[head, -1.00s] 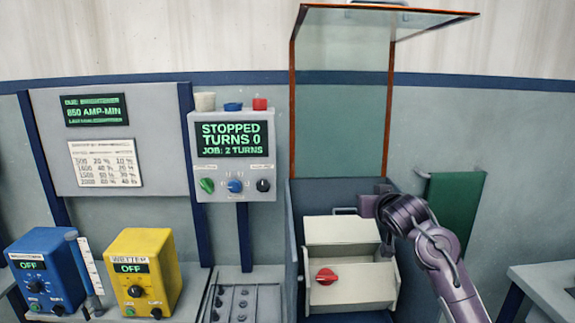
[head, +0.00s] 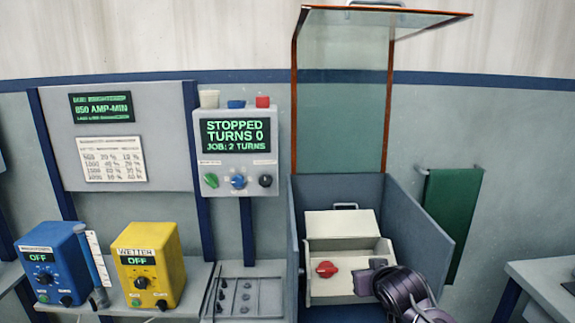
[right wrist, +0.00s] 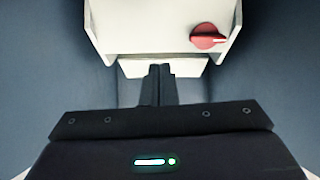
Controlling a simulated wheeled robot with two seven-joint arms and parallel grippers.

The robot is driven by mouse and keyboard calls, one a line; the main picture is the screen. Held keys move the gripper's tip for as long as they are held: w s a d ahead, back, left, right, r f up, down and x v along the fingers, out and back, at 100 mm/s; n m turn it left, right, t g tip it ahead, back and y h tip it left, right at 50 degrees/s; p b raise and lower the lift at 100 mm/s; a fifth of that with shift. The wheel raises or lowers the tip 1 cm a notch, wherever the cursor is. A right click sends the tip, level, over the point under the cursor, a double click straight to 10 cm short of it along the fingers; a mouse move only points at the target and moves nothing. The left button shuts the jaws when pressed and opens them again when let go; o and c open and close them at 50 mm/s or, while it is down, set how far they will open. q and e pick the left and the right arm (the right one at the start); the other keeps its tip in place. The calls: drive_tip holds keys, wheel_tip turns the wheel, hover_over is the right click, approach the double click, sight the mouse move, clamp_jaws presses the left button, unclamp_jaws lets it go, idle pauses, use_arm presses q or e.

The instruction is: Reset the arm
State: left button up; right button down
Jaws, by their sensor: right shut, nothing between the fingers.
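My right gripper (right wrist: 160,72) is shut and empty in the right wrist view. Its fingertips point at the cream box (right wrist: 155,28) with the red knob (right wrist: 207,36). In the head view my right arm (head: 400,288) reaches in from the bottom, in front of the right side of the cream box (head: 340,288); its fingers are hard to make out there. The red knob (head: 327,269) is on the left of the box. My left gripper is not in the head view.
The box sits in a blue-grey bin (head: 420,225) under a raised clear lid (head: 340,115). A control panel (head: 236,150) reads STOPPED, TURNS 0. Blue (head: 55,262) and yellow (head: 148,265) units stand left. A green cloth (head: 450,215) hangs right; a bench (head: 550,285) is lower right.

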drive_tip(key=s+f+g, duration=0.3)
drive_tip(key=s+f, duration=0.7)
drive_tip(key=s, duration=0.3)
drive_tip(key=s+f+g, duration=0.3)
drive_tip(key=s+g, duration=0.2)
drive_tip(key=s, duration=1.5)
wheel_tip(320, 180, down, 31)
drive_tip(key=s+n+g+b, duration=0.1)
drive_tip(key=s, duration=0.1)
drive_tip(key=s+d+f, duration=0.2)
drive_tip(key=s+f, duration=0.7)
drive_tip(key=f, duration=0.1)
drive_tip(key=s+d+f+g+b, duration=0.1)
drive_tip(key=s+d+f, duration=0.1)
drive_tip(key=s+f, duration=0.8)
drive_tip(key=shift+s+f+b, duration=0.15)
drive_tip(key=shift+s+b, duration=0.15)
